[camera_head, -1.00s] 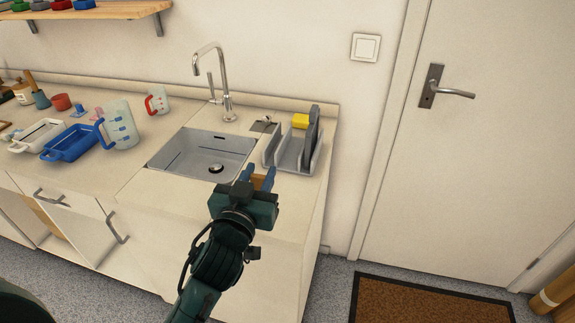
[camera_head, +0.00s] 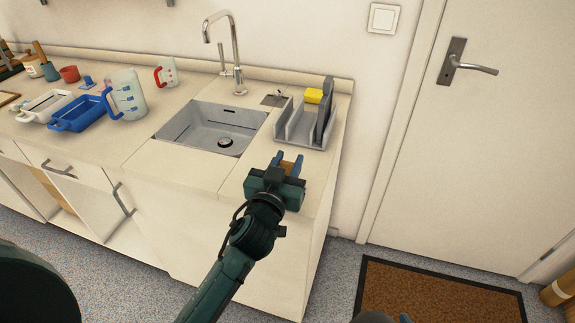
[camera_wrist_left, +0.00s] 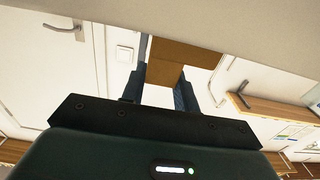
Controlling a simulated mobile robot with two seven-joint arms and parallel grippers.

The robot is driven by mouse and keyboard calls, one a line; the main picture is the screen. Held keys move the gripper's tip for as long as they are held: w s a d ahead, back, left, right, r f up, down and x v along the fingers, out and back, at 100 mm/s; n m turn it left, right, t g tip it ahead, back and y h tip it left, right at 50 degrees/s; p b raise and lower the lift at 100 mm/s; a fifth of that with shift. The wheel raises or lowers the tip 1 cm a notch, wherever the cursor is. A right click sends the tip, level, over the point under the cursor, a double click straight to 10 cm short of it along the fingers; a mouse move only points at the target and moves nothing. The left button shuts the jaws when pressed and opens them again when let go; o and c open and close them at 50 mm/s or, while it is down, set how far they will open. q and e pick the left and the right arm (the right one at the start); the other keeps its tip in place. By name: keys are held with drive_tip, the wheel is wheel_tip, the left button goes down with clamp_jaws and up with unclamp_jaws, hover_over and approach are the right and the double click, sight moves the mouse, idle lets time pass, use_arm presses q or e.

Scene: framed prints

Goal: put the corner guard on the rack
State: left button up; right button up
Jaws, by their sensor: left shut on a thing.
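My left gripper (camera_head: 287,160) is shut on a brown piece (camera_head: 289,168), which looks like the corner guard. The piece is mostly hidden by the gripper here. In the left wrist view it shows as a flat brown block (camera_wrist_left: 187,52) between the blue fingers. The grey rack (camera_head: 293,128) stands on the counter right of the sink. It has upright walls and holds a dark upright board (camera_head: 326,108) on its right side. My gripper is in front of the rack, apart from it in the picture. A dark, bluish tip at the bottom edge may be my right gripper (camera_head: 388,318).
A yellow sponge (camera_head: 314,96) is at the rack's back. The sink (camera_head: 213,130) and tap (camera_head: 236,60) are left of it. A blue tray (camera_head: 78,115) and measuring jug (camera_head: 127,98) stand further left. The counter's front right is bare.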

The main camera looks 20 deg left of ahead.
use_arm(q)
drive_tip(key=shift+f, duration=0.15)
drive_tip(key=o, duration=0.9)
drive_tip(key=shift+o, duration=0.2)
drive_tip(key=shift+r, duration=0.2)
